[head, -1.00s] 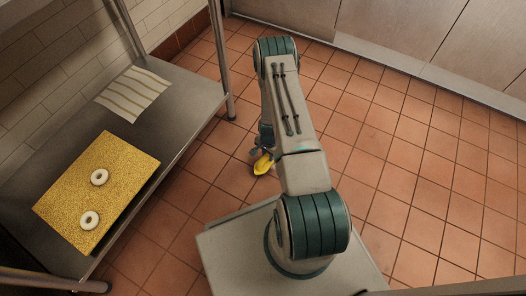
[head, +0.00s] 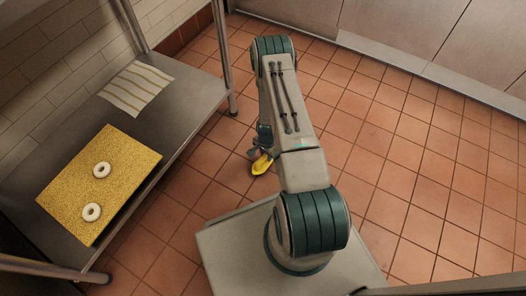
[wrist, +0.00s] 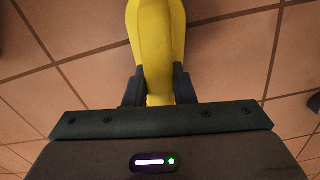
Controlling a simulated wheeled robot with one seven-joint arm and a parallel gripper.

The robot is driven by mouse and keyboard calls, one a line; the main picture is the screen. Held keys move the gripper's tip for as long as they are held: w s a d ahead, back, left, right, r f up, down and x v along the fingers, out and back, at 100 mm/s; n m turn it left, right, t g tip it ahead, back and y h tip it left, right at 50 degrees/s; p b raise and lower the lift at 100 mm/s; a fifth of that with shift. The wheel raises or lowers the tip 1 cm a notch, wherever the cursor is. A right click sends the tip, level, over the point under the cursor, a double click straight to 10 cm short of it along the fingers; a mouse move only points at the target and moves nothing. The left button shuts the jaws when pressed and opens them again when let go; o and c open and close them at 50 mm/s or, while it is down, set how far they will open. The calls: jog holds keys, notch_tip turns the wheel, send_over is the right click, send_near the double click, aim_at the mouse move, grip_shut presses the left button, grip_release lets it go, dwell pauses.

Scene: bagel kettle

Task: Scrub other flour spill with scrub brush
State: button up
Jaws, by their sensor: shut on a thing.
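The scrub brush is yellow and shows in the head view (head: 262,165), low over the tiled floor beside my arm. In the wrist view the brush (wrist: 157,40) stands between the two dark fingers of my gripper (wrist: 158,88), which is shut on it. In the head view my gripper (head: 259,153) is partly hidden by my arm. The brush's bristles do not show. I see no flour spill in either view; the floor behind my arm is hidden.
A steel table (head: 185,100) stands on the left, with a yellow board (head: 130,160) bearing two bagels (head: 102,170) and a striped cloth (head: 136,88). Its leg (head: 224,70) stands near my arm. Steel cabinets (head: 420,35) line the back. The tiled floor (head: 420,170) on the right is clear.

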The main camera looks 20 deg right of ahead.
aim_at(264, 158)
jog(key=shift+s+a, duration=0.7)
jog(key=shift+a, duration=0.3)
jog(key=r, duration=0.1)
jog(key=r+p, duration=0.1)
jog(key=shift+d+r, duration=0.2)
jog(key=shift+r, duration=0.2)
jog(key=shift+a+r+p, duration=0.25)
jog(key=shift+r+p, duration=0.75)
jog(key=shift+r, duration=0.05)
jog(key=shift+r+p, duration=1.05)
jog(key=shift+r, duration=0.6)
